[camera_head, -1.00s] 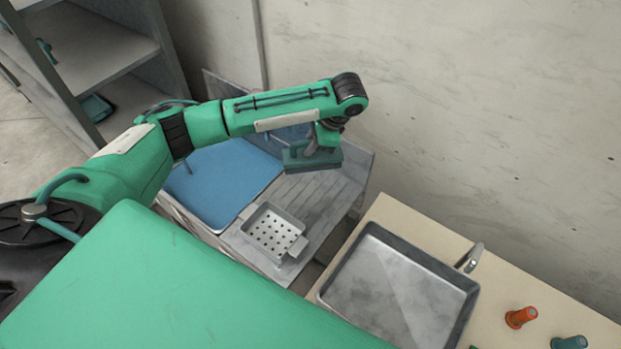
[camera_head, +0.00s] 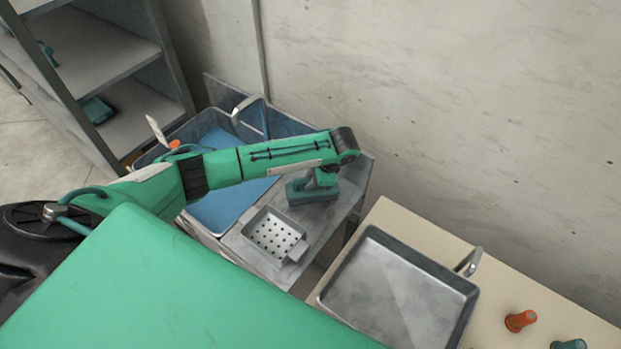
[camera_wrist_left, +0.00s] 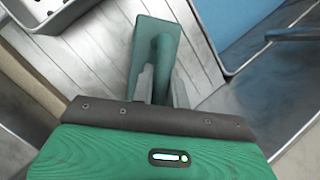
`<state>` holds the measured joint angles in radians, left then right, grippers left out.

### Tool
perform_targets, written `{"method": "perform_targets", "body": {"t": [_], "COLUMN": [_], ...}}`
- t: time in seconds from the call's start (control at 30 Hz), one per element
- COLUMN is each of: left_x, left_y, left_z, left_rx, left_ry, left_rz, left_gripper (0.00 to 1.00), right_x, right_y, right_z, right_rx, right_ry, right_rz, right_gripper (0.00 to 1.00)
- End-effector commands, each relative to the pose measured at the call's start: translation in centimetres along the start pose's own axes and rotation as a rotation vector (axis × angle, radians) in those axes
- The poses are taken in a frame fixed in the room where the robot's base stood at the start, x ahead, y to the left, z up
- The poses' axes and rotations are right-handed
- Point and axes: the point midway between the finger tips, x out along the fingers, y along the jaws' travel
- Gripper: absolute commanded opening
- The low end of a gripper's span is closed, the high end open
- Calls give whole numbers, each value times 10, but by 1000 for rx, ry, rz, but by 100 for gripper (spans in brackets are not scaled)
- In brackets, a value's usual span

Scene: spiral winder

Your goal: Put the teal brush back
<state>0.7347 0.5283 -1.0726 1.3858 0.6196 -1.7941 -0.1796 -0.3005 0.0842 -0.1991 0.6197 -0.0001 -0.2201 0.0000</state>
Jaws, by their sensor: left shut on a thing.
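The teal brush (camera_head: 314,192) has a block-shaped body with a handle on top. My left gripper (camera_head: 318,178) is shut on its handle, over the ribbed grey drainboard (camera_head: 338,212) right of the blue basin. In the left wrist view the brush (camera_wrist_left: 155,50) shows between the fingers of my left gripper (camera_wrist_left: 163,88), with the drainboard's grooves beneath it. The brush is at or just above the drainboard; I cannot tell whether it touches. My right gripper is not in view.
A perforated metal tray (camera_head: 274,236) sits just left of the brush. The sink basin (camera_head: 222,205) holds blue water or a blue bottom, with a tap behind. A steel pan (camera_head: 400,292) lies on the beige counter, with orange (camera_head: 520,320) and teal knob-like pieces. Shelves (camera_head: 95,75) stand at left.

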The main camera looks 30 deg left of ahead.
Motion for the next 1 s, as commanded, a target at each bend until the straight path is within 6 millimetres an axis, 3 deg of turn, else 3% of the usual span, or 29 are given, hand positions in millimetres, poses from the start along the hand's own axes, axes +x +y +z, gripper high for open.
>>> {"method": "perform_targets", "body": {"t": [0.27, 0.3, 0.4, 0.77, 1.0], "left_x": [2, 2, 2, -3, -46], "left_y": [1, 0, 0, 0, 1], "left_z": [-1, -1, -1, -1, -3], "left_rx": [0, 0, 0, 0, 2], "left_ry": [0, 1, 0, 2, 6], "left_rz": [0, 0, 0, -1, -2], "left_gripper": [0, 24, 37, 37, 37], "right_x": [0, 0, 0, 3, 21], "right_y": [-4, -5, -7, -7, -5], "right_z": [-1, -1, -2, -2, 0], "right_rx": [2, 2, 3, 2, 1], "right_ry": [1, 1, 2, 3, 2], "right_rz": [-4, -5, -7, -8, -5], "right_gripper": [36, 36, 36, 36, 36]}}
